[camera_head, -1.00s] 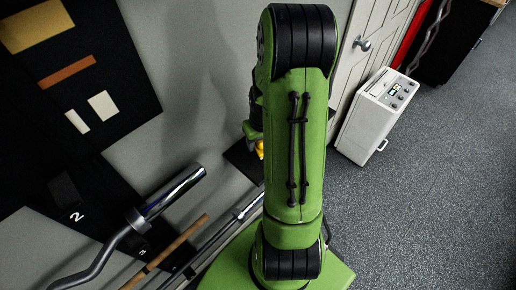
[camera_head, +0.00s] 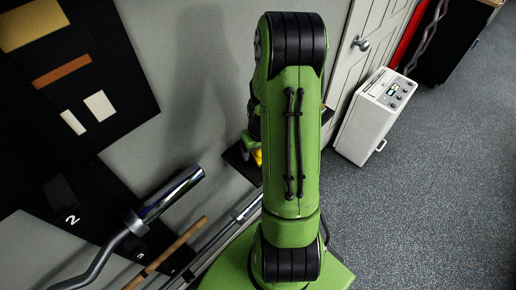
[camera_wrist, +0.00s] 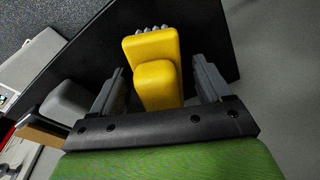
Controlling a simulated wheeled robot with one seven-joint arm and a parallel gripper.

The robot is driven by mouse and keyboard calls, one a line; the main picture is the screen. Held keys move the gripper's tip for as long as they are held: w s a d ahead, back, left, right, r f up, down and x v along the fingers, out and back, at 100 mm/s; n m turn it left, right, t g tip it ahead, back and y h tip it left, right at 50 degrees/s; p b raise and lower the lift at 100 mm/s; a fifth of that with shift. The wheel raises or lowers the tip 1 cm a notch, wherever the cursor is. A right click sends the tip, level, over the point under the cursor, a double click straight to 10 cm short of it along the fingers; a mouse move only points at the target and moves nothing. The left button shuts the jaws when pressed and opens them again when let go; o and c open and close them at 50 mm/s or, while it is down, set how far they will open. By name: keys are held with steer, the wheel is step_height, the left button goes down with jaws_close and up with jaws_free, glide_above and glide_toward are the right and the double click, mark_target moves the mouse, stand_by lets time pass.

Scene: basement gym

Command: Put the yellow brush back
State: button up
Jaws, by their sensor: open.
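The yellow brush (camera_wrist: 153,62) is in the middle of the wrist view, a rounded yellow body with a thicker block at one end and grey bristle tips at its far edge. It is at a black panel or shelf (camera_wrist: 215,25). My gripper (camera_wrist: 156,82) is open, with one grey finger on each side of the brush; I cannot tell whether either touches it. In the head view my green arm hides most of the gripper, and only a small yellow patch of the brush (camera_head: 257,157) shows beside the arm.
A white box with knobs (camera_head: 376,115) stands on the floor by the door at right. Metal bars (camera_head: 170,195) and a wooden stick (camera_head: 170,250) lean at lower left. A grey block (camera_wrist: 68,101) is left of my gripper. Floor at right is clear.

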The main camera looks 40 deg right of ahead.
steer(key=r, duration=0.4)
steer(key=s+r+p, duration=0.1)
steer(key=r, duration=0.3)
steer(key=r+p, duration=0.1)
steer(key=r, duration=0.3)
steer(key=shift+s+a+r, duration=0.1)
steer(key=shift+s+a, duration=0.2)
steer(key=shift+a, duration=0.05)
steer(key=a+r+n+t, duration=0.1)
steer(key=a+r+n, duration=0.1)
steer(key=a+r, duration=0.55)
steer(key=s+a+r+n+t, duration=0.2)
steer(key=s+a+r, duration=0.5)
steer(key=a, duration=0.5)
steer(key=s+t, duration=0.1)
steer(key=s, duration=0.1)
steer(key=shift+s+r+y, duration=0.3)
